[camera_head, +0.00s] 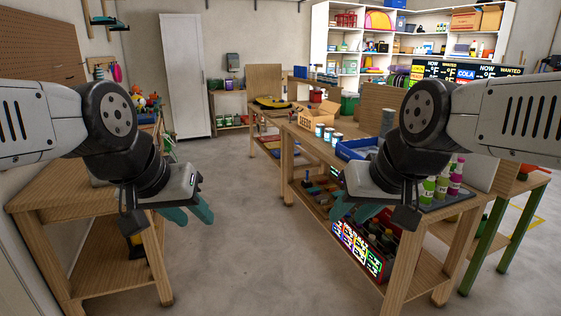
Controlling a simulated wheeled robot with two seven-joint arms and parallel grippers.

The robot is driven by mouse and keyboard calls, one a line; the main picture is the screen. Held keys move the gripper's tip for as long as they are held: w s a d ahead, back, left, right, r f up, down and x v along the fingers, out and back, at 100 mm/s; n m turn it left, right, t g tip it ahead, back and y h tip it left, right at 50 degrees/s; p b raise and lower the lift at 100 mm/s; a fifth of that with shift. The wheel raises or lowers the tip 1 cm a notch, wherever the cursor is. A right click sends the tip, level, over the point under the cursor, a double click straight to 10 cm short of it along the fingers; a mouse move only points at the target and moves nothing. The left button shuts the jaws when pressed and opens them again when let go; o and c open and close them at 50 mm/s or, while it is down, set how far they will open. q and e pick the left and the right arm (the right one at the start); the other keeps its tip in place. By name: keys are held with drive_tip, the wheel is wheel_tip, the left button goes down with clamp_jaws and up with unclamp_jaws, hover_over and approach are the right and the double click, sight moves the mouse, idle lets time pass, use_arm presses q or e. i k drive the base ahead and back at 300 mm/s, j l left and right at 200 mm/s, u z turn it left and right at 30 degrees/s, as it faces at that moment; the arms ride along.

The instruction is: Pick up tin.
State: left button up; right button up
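Several small white-and-blue tins stand upright in a short row near the edge of the wooden workbench at centre right; one tin (319,131) is at the left of the row and another tin (337,139) is at its right. My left gripper (188,212) hangs over the floor at the left, open and empty, its teal fingers apart. My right gripper (357,210) hangs in front of the workbench, below its top, with its teal fingers apart and empty. Neither gripper touches a tin.
Colourful bottles (441,185) stand at the bench's near end. Another wooden table (75,190) is at the left. The floor (245,220) between is clear.

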sight(338, 137)
drive_tip(key=i, duration=2.15)
drive_tip(key=i+j+z, duration=0.15)
drive_tip(key=i+z, duration=0.3)
drive_tip(key=i, duration=0.2)
drive_tip(key=i+j+z, duration=0.45)
drive_tip(key=i, duration=0.15)
drive_tip(key=i+j+z, duration=0.45)
drive_tip(key=i+j, duration=0.1)
